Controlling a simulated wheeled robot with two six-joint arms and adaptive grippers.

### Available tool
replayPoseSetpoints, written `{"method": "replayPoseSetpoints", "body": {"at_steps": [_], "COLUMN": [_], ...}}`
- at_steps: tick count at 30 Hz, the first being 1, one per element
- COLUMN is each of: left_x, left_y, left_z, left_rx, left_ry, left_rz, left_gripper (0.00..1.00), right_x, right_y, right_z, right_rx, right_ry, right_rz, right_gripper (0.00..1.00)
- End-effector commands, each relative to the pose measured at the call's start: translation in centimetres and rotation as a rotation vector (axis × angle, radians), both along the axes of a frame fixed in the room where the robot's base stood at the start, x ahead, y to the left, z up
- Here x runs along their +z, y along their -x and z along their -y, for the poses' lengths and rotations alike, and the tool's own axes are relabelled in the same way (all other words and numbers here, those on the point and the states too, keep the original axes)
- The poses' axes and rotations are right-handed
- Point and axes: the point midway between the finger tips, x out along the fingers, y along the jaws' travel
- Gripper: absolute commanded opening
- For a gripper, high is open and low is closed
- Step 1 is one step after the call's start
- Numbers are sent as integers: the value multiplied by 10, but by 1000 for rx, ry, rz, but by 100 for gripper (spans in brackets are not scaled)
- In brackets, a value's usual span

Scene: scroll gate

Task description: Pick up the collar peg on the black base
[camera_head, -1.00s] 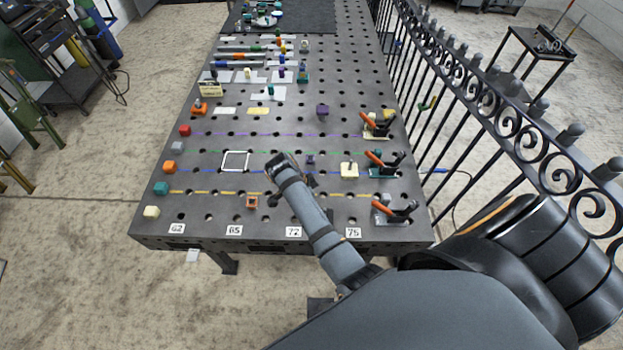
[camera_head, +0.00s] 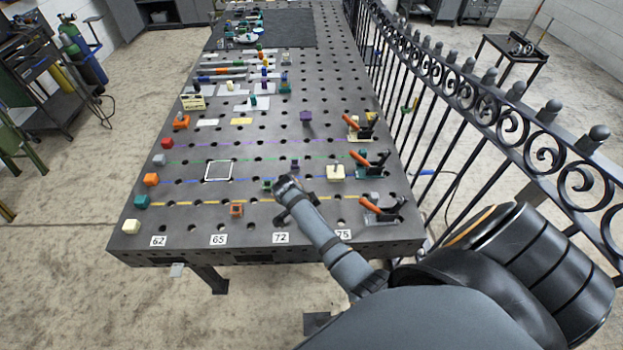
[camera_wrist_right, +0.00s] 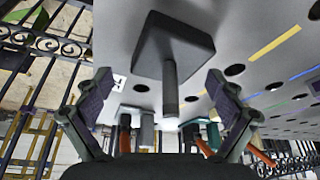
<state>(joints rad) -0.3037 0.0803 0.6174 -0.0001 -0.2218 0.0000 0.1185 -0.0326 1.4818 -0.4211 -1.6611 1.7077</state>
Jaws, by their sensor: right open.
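In the right wrist view a dark grey-black square base (camera_wrist_right: 150,50) sits on the perforated table, with a grey round peg (camera_wrist_right: 170,88) standing out from it. My right gripper (camera_wrist_right: 161,110) is open, with one finger on each side of the peg's line. The peg shows between the two fingers, apart from both. No collar can be made out clearly on it. In the head view my right gripper (camera_head: 287,190) is over the front middle of the table; the wrist largely hides what is under it. My left gripper is not in view.
Orange-handled clamps (camera_head: 380,210) line the right edge. A black scroll fence (camera_head: 480,110) runs along the right.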

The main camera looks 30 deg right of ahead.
Motion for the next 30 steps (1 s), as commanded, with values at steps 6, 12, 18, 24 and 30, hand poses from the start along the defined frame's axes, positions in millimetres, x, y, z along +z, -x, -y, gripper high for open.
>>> {"method": "replayPoseSetpoints", "body": {"at_steps": [6, 12, 18, 24, 30], "left_x": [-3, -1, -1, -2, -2], "left_y": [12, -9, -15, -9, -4], "left_z": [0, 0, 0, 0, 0], "left_rx": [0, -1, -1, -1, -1], "left_ry": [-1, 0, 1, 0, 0], "left_rz": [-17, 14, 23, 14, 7], "left_gripper": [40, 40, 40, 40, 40], "right_x": [-1, -1, -2, -2, -2], "right_y": [0, 0, 0, 0, 0], "right_z": [1, 1, 1, 1, 1], "right_rx": [1, 1, 0, 0, 1], "right_ry": [-1, -1, -1, -1, -1], "right_rz": [2, 2, 1, 1, 2], "right_gripper": [94, 70, 43, 16, 11]}}
